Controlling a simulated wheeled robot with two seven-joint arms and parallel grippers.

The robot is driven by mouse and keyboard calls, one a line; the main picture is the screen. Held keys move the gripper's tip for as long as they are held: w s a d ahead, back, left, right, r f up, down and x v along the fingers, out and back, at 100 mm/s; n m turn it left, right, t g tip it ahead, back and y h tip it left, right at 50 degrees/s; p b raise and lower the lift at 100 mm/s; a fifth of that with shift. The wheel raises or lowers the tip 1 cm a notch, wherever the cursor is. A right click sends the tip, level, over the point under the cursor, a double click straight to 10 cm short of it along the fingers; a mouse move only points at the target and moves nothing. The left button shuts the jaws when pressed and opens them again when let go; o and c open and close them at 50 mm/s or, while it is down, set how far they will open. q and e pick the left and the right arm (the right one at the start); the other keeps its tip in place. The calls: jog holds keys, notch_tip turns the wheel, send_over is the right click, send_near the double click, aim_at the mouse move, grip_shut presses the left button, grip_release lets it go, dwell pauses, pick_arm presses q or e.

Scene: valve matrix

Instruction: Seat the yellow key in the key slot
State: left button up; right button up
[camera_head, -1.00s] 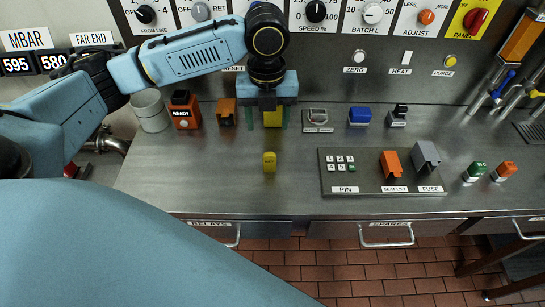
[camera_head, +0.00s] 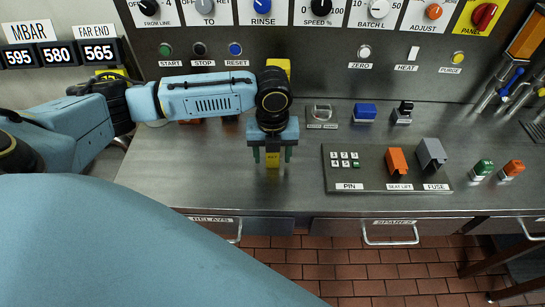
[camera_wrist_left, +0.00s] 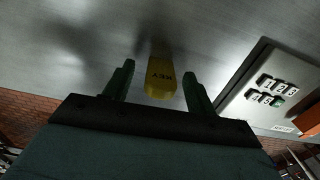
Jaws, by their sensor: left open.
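The yellow key (camera_head: 272,160) stands on the steel worktop, in front of the back panel. My left gripper (camera_head: 272,157) points down over it, with one green finger on each side. I cannot make out the key slot; my left arm covers part of the worktop's back left. My right gripper is not in view.
A keypad plate (camera_head: 375,184) with an orange cover (camera_head: 396,161) and a grey cover (camera_head: 432,154) lies to the right. A blue block (camera_head: 364,112) stands behind. Green (camera_head: 482,170) and orange (camera_head: 513,169) buttons stand far right. The worktop left of the key is clear.

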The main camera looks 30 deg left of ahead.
pick_arm(q)
jog(key=c, duration=1.1)
jog(key=shift+o, duration=0.2)
jog(key=shift+r, duration=0.1)
